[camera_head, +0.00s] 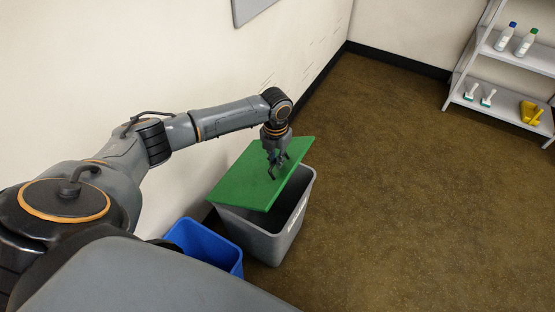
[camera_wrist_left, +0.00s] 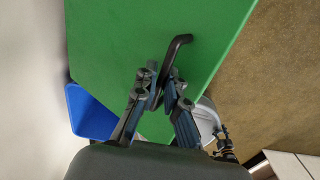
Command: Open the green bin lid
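The green lid (camera_head: 262,174) sits tilted over the grey bin (camera_head: 268,238), with a gap showing the bin's dark inside at its right and near side. It fills much of the left wrist view (camera_wrist_left: 140,35). A black bent handle (camera_wrist_left: 178,48) stands on the lid. My left gripper (camera_head: 274,170) is over the lid, and in the left wrist view its fingers (camera_wrist_left: 162,88) close around the handle's lower end. The exact contact is partly hidden by the fingers. A dark jointed part at the lower right of that view may be my right gripper; its fingers are unclear.
A blue bin (camera_head: 205,245) stands left of the grey bin and also shows in the left wrist view (camera_wrist_left: 88,115). The wall (camera_head: 180,60) is close on the left. A shelf (camera_head: 510,105) with bottles stands far right. The brown floor (camera_head: 400,200) between is clear.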

